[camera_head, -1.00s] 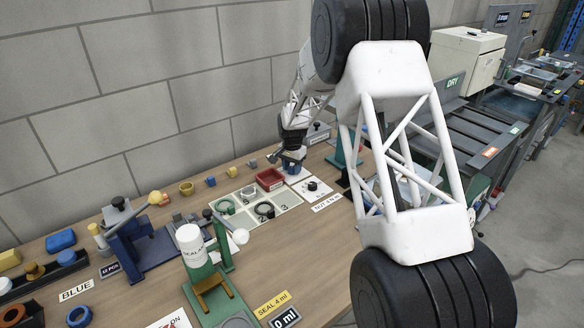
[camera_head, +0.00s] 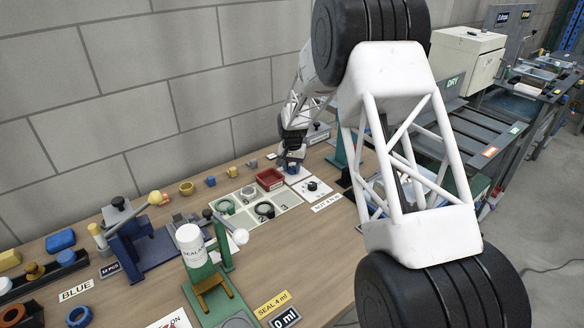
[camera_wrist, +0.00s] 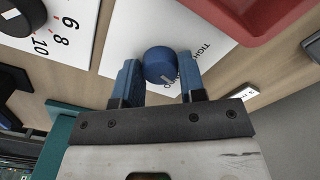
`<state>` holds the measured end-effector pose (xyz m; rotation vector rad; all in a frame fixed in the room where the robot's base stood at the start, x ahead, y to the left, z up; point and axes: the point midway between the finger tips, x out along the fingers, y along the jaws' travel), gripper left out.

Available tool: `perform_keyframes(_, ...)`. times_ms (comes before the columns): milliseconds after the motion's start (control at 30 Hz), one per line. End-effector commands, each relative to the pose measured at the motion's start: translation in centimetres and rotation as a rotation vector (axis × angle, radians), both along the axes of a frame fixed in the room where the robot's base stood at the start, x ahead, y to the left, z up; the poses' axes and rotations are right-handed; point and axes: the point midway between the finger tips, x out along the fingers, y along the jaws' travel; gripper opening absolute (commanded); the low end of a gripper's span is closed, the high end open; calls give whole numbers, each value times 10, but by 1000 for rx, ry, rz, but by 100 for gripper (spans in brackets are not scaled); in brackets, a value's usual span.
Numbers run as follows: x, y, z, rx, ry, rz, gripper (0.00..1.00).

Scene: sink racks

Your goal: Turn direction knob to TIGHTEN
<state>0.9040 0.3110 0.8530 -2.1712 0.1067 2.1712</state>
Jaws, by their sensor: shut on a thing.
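The blue round direction knob (camera_wrist: 158,60) sits on a white card (camera_wrist: 125,40) in the wrist view. It has a light pointer mark at its lower edge, near printed text that starts with "TIGHT" and is partly hidden. My gripper (camera_wrist: 159,72) has one blue finger on each side of the knob and is shut on it. In the head view my gripper (camera_head: 291,166) points down at the card, left of the numbered dial, and mostly hides the knob.
A red tray (camera_head: 269,179) stands close to my gripper; its wall (camera_wrist: 240,22) shows in the wrist view. A numbered dial card (camera_head: 311,188) lies to the right in the head view. A green post (camera_head: 345,150) stands behind it.

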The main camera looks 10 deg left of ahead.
Motion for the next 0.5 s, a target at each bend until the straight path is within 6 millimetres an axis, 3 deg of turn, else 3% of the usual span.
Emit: perform_keyframes(500, 0, -1, 0, 0, 1, 486, 14)
